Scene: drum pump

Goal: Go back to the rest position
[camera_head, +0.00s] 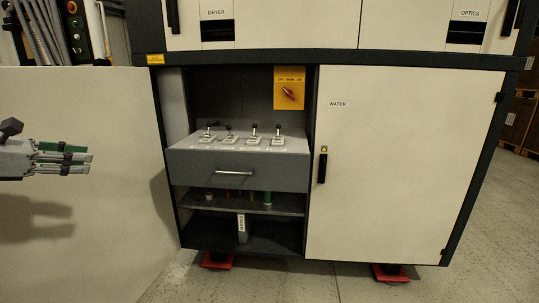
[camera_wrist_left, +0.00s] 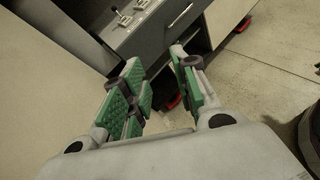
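My left gripper (camera_head: 88,160) comes in from the left edge of the head view, in front of a white open door panel (camera_head: 70,240). In the left wrist view its green-padded fingers (camera_wrist_left: 156,62) are spread apart with nothing between them, so it is open and empty. It touches nothing that I can see and is well left of the cabinet's open bay. My right gripper is not in view.
The bay holds a grey drawer (camera_head: 238,172) with several levers on top, a yellow switch plate (camera_head: 289,88) and a lower shelf (camera_head: 240,203). The closed WATER door (camera_head: 400,170) is to the right. Red feet (camera_head: 217,261) stand on the floor. Floor at front right is clear.

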